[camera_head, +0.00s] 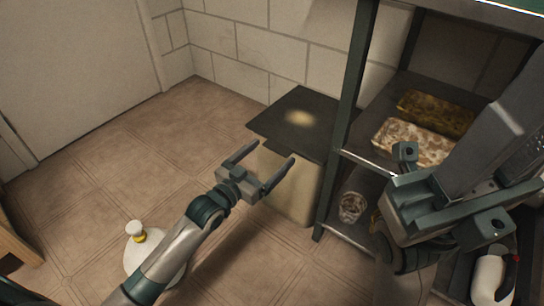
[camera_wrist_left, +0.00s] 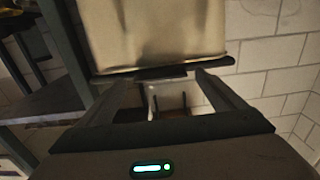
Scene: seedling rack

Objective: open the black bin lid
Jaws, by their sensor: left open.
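The black bin lid (camera_head: 283,123) lies flat on top of the beige bin (camera_head: 292,190), beside the rack, and looks shut. My left gripper (camera_head: 272,156) is open and empty in front of the bin, with its fingers pointing at the lid's front edge. In the left wrist view, the bin body (camera_wrist_left: 155,30) is at the top and the lid's dark edge (camera_wrist_left: 205,66) crosses below it, near the open fingertips (camera_wrist_left: 158,76). I cannot tell whether they touch it. My right gripper (camera_head: 450,192) is at the right, in front of the rack; its jaws are unclear.
A metal rack (camera_head: 346,90) stands right of the bin, with a speckled tray (camera_head: 412,142) and a cup (camera_head: 351,207) on its shelves. A white bottle (camera_head: 490,278) is at lower right. A white round object (camera_head: 137,233) stands on the floor at left. Tiled floor (camera_head: 190,130) is free left of the bin.

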